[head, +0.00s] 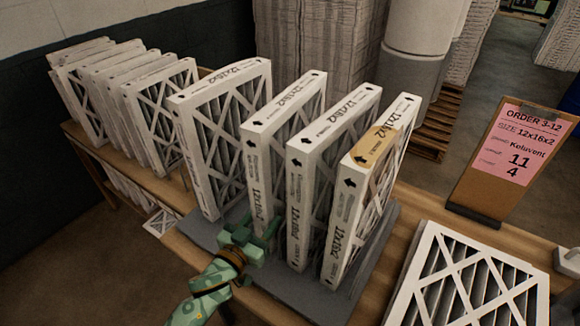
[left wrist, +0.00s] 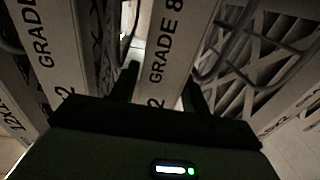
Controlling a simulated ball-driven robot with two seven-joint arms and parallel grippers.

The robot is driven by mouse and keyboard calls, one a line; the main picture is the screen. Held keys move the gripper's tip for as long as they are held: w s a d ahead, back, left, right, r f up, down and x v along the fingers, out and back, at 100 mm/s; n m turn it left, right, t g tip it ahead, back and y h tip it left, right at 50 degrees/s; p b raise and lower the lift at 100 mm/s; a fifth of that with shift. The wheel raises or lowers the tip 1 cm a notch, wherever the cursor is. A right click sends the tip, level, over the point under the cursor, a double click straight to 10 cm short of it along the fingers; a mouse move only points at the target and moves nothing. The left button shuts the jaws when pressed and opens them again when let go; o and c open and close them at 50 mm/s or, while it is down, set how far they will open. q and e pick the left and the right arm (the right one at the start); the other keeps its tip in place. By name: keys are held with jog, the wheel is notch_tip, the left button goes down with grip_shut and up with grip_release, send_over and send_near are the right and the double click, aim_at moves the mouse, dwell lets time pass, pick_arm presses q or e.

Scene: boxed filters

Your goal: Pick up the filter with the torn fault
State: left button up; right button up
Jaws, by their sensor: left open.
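Upright white-framed filters stand in a row on a grey mat (head: 368,278): a leftmost filter (head: 228,130), a second filter (head: 285,115), a third filter (head: 335,130) and a rightmost filter (head: 375,165). The rightmost one has a tan patch across its upper front corner. I cannot make out a tear on any of them. My left gripper (head: 262,238) is open low at the front edge of the second filter. In the left wrist view, its fingers (left wrist: 160,92) lie on either side of a filter edge (left wrist: 165,50) printed "GRADE 8". My right gripper is out of view.
More filters (head: 125,95) stand at the back left of the wooden table (head: 190,255). Another filter (head: 470,280) lies at the front right. A clipboard with a pink order sheet (head: 520,145) stands at the right. Gaps between the upright filters are narrow.

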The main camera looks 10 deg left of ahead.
pick_arm(q)
jog(key=x, duration=0.4)
jog(key=shift+w+b, duration=0.3)
jog(key=shift+b, duration=0.1)
jog(key=c, duration=0.7)
